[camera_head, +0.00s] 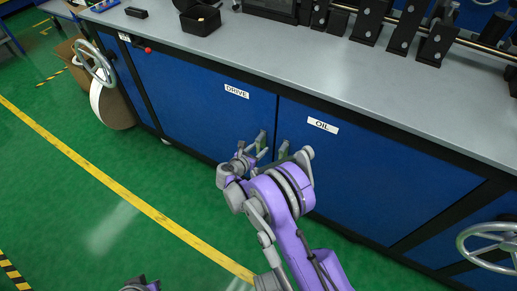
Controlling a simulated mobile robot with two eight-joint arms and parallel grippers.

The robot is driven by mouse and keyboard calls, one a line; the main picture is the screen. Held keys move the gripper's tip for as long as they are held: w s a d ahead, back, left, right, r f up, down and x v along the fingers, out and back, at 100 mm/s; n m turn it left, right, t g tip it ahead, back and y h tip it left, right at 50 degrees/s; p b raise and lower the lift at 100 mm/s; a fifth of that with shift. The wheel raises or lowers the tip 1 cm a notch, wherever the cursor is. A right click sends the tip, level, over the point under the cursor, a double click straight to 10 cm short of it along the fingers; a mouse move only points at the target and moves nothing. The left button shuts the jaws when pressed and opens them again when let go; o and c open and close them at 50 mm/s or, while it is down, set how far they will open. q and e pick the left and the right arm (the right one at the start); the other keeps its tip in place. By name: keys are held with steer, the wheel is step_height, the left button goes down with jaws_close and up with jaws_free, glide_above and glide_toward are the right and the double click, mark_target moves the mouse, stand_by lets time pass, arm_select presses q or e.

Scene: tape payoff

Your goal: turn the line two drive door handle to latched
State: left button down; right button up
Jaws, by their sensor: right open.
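The door labelled DRIVE (205,100) is a blue panel in the front of the long cabinet and looks closed. Its small upright handle (262,141) is near the door's right edge, partly hidden by my gripper. My right gripper (254,151) is open, with its fingers at or very near this handle. I cannot tell whether they touch it or whether the handle is latched. My left gripper is not in view; only a small grey and purple part of mine shows at the bottom edge.
The door labelled OIL (370,165) is just right, with its own handle (284,149) close by. Handwheels stand at the left (95,62) and right (490,243). A grey worktop (290,65) overhangs the doors. The green floor (75,210) at left is clear.

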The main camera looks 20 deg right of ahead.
steer(key=p+v, duration=0.2)
steer(key=v, duration=0.8)
steer(key=shift+s+a, duration=0.25)
steer(key=shift+a, duration=0.05)
steer(key=shift+r, duration=0.15)
